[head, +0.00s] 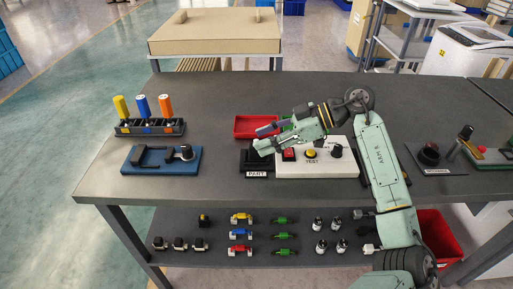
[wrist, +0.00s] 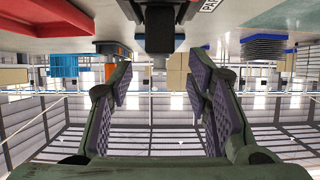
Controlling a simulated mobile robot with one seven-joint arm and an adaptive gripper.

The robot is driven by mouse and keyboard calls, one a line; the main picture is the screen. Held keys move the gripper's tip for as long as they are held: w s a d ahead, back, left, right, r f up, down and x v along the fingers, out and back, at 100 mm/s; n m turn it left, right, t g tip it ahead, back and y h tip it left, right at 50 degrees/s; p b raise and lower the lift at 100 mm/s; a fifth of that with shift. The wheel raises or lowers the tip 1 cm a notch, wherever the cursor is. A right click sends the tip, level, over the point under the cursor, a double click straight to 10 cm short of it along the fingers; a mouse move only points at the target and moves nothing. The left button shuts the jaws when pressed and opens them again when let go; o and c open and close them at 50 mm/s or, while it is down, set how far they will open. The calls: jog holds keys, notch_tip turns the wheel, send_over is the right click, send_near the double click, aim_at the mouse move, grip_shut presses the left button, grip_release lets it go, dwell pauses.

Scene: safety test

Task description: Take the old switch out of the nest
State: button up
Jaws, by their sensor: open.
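The nest is a black block (head: 250,161) labelled PART, at the left end of a white test box (head: 320,170) on the bench. My gripper (head: 262,139) is open and empty, pointing left just above the nest and partly covering it. In the wrist view my open fingers (wrist: 162,88) stand left and right, with purple pads. A dark block (wrist: 160,22) beside the upturned PART label (wrist: 210,5) shows at top centre, in line with the gap between them. I cannot clearly tell the old switch from the nest.
The test box carries a red square, a yellow button (head: 311,153) and a black knob. A red tray (head: 255,125) lies behind the gripper. A blue fixture (head: 160,160) and a rack (head: 150,128) of coloured tools stand left. The bench between fixture and nest is clear.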

jog(key=shift+x, duration=1.45)
jog(key=shift+c, duration=0.4)
jog(key=shift+r, duration=0.1)
grip_shut()
